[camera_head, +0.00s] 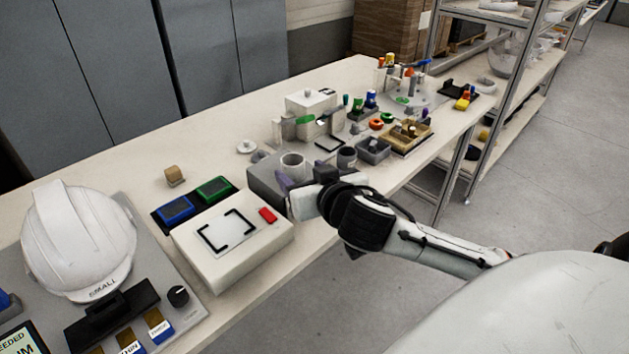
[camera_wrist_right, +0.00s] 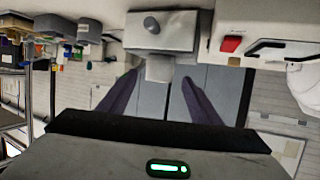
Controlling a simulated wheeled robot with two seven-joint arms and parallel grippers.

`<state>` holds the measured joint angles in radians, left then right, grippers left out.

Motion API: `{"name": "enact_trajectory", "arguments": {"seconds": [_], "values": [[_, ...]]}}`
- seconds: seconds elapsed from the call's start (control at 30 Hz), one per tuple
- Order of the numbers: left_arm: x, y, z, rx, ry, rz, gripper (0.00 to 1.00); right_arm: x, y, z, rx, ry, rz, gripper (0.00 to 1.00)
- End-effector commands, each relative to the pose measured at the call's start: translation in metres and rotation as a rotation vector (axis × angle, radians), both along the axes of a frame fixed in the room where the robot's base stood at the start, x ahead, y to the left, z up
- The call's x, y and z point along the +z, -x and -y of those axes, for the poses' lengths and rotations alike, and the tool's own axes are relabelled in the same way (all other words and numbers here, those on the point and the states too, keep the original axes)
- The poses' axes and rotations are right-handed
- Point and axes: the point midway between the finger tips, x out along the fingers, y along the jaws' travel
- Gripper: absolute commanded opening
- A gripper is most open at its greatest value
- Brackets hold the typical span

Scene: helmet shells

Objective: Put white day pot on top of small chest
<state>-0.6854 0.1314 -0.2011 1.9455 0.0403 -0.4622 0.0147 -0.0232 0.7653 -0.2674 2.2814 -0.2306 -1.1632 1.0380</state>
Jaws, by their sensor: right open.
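The white day pot (camera_head: 292,162), a small pale cylinder with an open top, stands upright on the grey box I take for the small chest (camera_head: 262,183). The right wrist view is upside down; there the chest (camera_wrist_right: 160,30) shows a round grey knob on its front, and the pot (camera_wrist_right: 159,69) rests on its top. My right gripper (camera_head: 303,176) is at the near side of the chest, partly hiding it. Its purple fingers are open in the right wrist view (camera_wrist_right: 160,80), one toward each side of the pot; I cannot tell whether they touch it. My left gripper is out of view.
A white box with a red tab (camera_head: 235,258) lies left of the chest. A white helmet (camera_head: 78,240) stands at the left. Bins (camera_head: 373,150) and several small coloured parts crowd the table to the right. The table's near edge passes below my right arm.

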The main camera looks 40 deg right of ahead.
Motion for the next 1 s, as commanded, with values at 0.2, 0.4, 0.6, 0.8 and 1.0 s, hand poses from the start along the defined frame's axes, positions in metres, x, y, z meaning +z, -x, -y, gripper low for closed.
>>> {"name": "enact_trajectory", "arguments": {"seconds": [0.2,0.4,0.6,0.8,1.0], "values": [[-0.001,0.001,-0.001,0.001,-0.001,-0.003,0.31,0.016,0.045,-0.014,0.001,-0.003,-0.002,0.58],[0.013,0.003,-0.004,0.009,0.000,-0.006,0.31,0.026,0.065,-0.019,-0.001,-0.002,-0.004,0.58],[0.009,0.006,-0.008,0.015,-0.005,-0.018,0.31,0.027,0.070,-0.021,-0.001,-0.001,-0.001,0.58],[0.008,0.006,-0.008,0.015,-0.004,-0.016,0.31,0.027,0.070,-0.020,-0.001,-0.001,0.000,0.58],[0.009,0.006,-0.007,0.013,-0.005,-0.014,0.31,-0.001,0.083,-0.024,-0.002,0.007,-0.100,0.58]]}}
